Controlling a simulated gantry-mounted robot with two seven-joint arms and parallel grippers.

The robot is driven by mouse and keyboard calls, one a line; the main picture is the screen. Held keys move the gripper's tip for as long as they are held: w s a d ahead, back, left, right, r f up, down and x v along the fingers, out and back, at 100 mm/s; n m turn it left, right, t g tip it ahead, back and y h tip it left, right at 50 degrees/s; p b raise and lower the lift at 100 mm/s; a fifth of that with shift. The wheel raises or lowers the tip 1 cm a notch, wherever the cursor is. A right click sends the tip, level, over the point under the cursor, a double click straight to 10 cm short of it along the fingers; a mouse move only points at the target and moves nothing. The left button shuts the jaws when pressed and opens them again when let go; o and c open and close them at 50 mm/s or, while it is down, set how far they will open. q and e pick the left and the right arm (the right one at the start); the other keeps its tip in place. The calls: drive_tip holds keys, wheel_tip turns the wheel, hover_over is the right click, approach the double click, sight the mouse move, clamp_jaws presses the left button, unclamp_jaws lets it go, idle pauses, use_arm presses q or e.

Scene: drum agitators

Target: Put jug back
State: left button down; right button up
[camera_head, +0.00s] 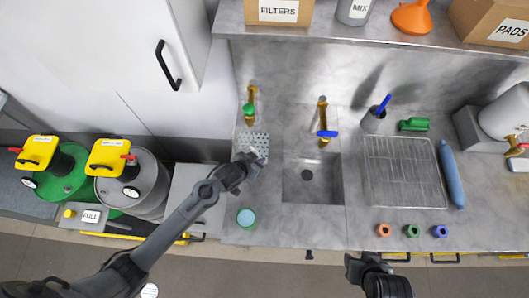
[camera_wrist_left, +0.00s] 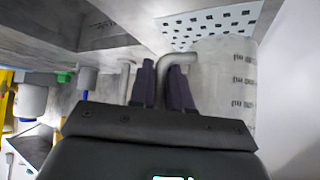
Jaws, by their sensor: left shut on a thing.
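The jug (camera_wrist_left: 228,85) is pale and translucent with dark printed volume marks, and it fills the right of the left wrist view. Its curved grey handle (camera_wrist_left: 180,57) lies at the fingers of my left gripper (camera_wrist_left: 164,85), which is shut on it. The jug is by the perforated plate (camera_wrist_left: 210,28); I cannot tell whether it touches it. In the head view my left gripper (camera_head: 250,160) is at the plate (camera_head: 258,145), left of the sink, and the jug is hard to make out there. My right gripper (camera_head: 365,262) is at the bottom, its jaws unclear.
A green-handled tap (camera_head: 249,109) stands behind the plate, and a blue-handled tap (camera_head: 322,132) behind the sink (camera_head: 312,185). A wire rack (camera_head: 405,178) lies right of the sink. A teal round item (camera_head: 246,217) sits near the front. Drums with yellow tops stand left.

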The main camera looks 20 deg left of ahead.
use_arm(q)
drive_tip(key=w, duration=0.2)
drive_tip(key=w+d, duration=0.1)
drive_tip(key=w, duration=0.1)
drive_tip(key=shift+d, duration=0.15)
drive_tip(key=shift+w+f, duration=0.15)
drive_tip(key=shift+w, duration=0.1)
wheel_tip(320, 180, down, 3)
drive_tip(key=shift+p, duration=0.35)
drive_tip(key=shift+f, duration=0.1)
drive_tip(key=shift+f, duration=0.15)
drive_tip(key=c, duration=1.1)
unclamp_jaws()
drive_tip(key=shift+o, duration=0.2)
